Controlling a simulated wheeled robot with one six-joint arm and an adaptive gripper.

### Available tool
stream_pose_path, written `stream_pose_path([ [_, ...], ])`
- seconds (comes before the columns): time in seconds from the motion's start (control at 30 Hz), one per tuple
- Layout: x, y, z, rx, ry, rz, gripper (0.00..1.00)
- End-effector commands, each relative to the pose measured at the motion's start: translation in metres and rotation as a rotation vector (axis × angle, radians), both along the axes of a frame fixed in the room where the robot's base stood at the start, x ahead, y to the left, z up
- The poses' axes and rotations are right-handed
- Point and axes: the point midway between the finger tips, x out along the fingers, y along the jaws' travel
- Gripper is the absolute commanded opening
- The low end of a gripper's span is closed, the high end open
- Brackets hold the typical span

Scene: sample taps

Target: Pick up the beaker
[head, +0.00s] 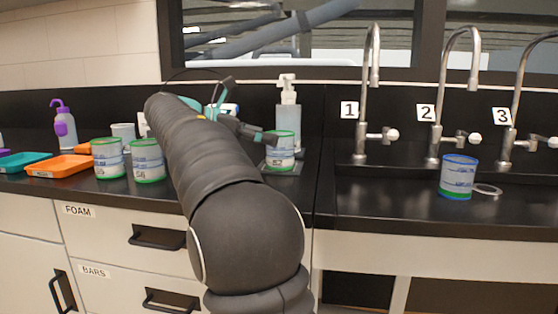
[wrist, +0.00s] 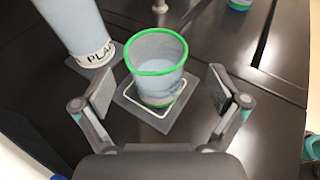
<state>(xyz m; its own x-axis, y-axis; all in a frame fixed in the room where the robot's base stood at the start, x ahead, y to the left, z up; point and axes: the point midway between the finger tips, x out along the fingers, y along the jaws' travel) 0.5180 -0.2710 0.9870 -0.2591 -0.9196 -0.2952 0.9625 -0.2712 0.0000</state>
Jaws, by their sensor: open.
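A clear beaker with a green rim (wrist: 157,65) stands upright on a dark square pad with a white outline (wrist: 133,101) in the wrist view. In the head view the beaker (head: 282,152) stands on the counter just left of the sinks, in front of a pump bottle. My gripper (wrist: 161,92) is open, with one finger on each side of the beaker and a gap visible on both sides. In the head view my arm hides much of the gripper, and a dark finger shows just left of the beaker.
The pump bottle (head: 287,118) stands close behind the beaker; a large pale bottle (wrist: 76,27) is on its own pad in the wrist view. Two green-rimmed containers (head: 108,160) and an orange tray (head: 60,167) are left. A blue-rimmed container (head: 459,178) stands by tap 2.

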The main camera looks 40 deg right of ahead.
Motion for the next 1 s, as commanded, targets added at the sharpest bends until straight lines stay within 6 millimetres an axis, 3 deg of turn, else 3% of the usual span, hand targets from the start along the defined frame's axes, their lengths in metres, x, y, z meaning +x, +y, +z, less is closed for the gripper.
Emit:
stream_pose_path([
  [0.23, -0.006, -0.035, -0.007, 0.0, 0.0, -0.003, 0.97],
  [0.6, -0.007, -0.043, -0.008, 0.0, 0.0, 0.0, 0.97],
  [0.93, -0.007, -0.043, -0.008, 0.0, 0.0, -0.001, 0.14],
  [0.97, -0.007, -0.043, -0.008, 0.0, 0.0, -0.001, 0.08],
  [1.0, -0.008, -0.043, -0.008, 0.0, -0.001, -0.001, 0.08],
])
